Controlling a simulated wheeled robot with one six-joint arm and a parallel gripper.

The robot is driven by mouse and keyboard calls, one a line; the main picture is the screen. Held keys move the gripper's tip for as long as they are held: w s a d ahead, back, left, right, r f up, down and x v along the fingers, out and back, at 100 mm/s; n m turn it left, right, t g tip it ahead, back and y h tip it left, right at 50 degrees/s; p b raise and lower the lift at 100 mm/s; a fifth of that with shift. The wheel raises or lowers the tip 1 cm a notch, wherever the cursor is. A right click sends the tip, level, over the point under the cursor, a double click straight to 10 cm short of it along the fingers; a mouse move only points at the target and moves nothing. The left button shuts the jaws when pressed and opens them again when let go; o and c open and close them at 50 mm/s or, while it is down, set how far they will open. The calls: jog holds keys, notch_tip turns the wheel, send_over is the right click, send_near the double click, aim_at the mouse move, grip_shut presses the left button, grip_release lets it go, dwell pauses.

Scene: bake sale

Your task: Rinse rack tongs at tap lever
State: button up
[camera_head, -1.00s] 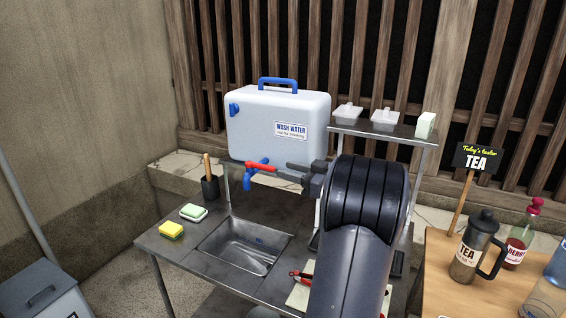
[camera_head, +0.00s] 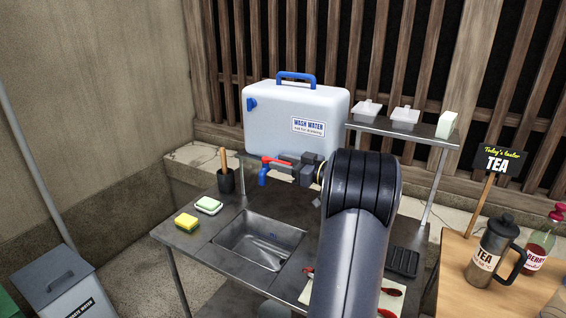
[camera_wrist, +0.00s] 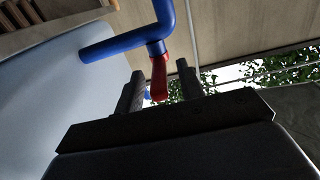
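The blue tap (camera_head: 263,177) with its red lever (camera_head: 273,160) is on the front of the white wash water container (camera_head: 290,125). My gripper (camera_head: 286,163) is at the lever. In the wrist view, the red lever (camera_wrist: 159,78) hangs below the blue tap (camera_wrist: 130,45) and shows between my two fingers (camera_wrist: 161,84). The fingers are apart, with gaps beside the lever; contact cannot be told. Red-handled tongs (camera_head: 309,271) appear to lie on a pale cloth (camera_head: 391,302) right of the sink, mostly hidden by my arm. No water stream shows.
The metal sink (camera_head: 258,240) is below the tap. A yellow sponge (camera_head: 187,222), a soap dish (camera_head: 208,206) and a brush holder (camera_head: 227,181) stand left of it. A shelf (camera_head: 400,130) with white tubs is at right. The tea press (camera_head: 493,250) stands on the wooden table (camera_head: 455,270).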

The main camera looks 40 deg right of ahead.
jog(key=shift+w, duration=0.1)
grip_shut()
dwell(0.3)
